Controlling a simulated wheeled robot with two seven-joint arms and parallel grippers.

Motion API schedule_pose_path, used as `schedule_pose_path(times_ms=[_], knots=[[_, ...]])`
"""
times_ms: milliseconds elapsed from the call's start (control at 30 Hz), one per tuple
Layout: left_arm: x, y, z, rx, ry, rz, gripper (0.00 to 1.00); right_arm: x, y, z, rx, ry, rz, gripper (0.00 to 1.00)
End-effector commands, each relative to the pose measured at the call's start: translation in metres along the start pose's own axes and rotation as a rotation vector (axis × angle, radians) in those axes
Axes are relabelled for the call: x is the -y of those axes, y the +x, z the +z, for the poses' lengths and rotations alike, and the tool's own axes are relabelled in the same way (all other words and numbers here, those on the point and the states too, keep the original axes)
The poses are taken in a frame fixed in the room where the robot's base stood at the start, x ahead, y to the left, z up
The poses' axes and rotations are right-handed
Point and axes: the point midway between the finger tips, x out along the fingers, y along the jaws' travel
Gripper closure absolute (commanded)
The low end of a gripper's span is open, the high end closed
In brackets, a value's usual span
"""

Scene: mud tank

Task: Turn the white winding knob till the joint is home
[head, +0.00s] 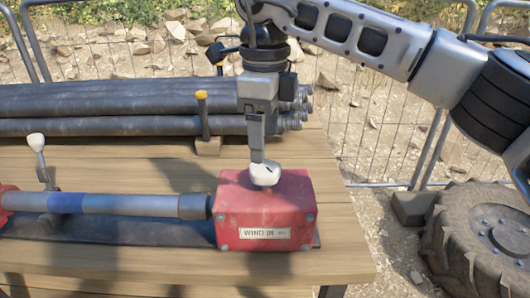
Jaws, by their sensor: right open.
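The white winding knob (264,174) sits on top of the red box (262,215), whose front plate reads "WIND IN". My right gripper (258,158) comes down from above with its fingertips at the knob. The fingers partly hide the knob's top, and I cannot tell whether they touch it. The jaws are open. A grey pipe with a blue band (120,203) lies to the left of the red box, its dark end close to the box's left side. A red fitting (8,200) shows at the left edge. My left gripper is not in view.
A white-topped lever (37,143) stands behind the pipe at left. Dark pipes (110,98) are stacked at the back, by a yellow-topped post (202,97). The wooden table (170,262) is clear in front. A wheel (487,240) and a mesh fence (375,130) lie beyond.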

Motion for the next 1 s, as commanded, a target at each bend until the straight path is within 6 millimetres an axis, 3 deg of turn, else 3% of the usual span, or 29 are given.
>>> schedule_pose_path(times_ms=[33,200,400,600,1000], knots=[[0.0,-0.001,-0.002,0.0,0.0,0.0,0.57,0.0,-0.016,0.001,0.002,0.001,-0.003,0.3],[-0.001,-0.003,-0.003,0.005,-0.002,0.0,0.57,0.0,-0.057,0.001,0.002,0.001,-0.002,0.3],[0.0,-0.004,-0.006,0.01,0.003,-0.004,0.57,0.0,-0.092,0.0,0.002,0.001,-0.001,0.3],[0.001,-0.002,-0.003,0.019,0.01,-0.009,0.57,0.0,-0.105,0.0,0.0,-0.001,0.0,0.3],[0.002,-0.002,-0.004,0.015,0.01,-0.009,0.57,0.0,-0.105,0.0,0.001,-0.001,0.0,0.3]])
